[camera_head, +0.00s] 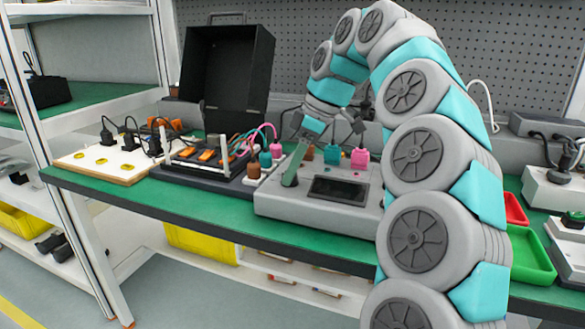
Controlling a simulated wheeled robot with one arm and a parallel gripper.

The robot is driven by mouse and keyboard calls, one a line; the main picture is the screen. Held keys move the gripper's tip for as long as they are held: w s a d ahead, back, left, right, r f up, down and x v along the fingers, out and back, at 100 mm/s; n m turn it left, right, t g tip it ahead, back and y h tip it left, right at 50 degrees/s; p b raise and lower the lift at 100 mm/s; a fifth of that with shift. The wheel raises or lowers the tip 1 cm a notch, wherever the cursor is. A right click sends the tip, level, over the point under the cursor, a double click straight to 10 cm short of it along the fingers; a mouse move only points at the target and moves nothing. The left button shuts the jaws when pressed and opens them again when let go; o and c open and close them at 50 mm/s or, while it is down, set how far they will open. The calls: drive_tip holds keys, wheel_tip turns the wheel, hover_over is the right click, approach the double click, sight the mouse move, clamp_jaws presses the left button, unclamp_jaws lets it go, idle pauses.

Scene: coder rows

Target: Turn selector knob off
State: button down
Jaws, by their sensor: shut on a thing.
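A low grey control box (275,205) with a dark screen (339,190) stands at the front edge of the green bench. My gripper (305,140) reaches down at its back left from my arched arm. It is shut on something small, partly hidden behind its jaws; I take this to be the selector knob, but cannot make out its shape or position. A slanted grey-green piece (293,165) rises at the box's left end, just below my gripper. Brown (305,154), teal (332,154) and pink (360,158) plugs stand along the back of the box.
A dark panel with orange switches and cables (207,156) lies left of the box, before an open black case (226,80). A white-topped socket board (105,162) is further left. Red (515,209) and green (530,255) trays lie right, partly behind my arm.

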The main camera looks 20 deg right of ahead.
drive_tip(key=shift+c, duration=2.3)
unclamp_jaws()
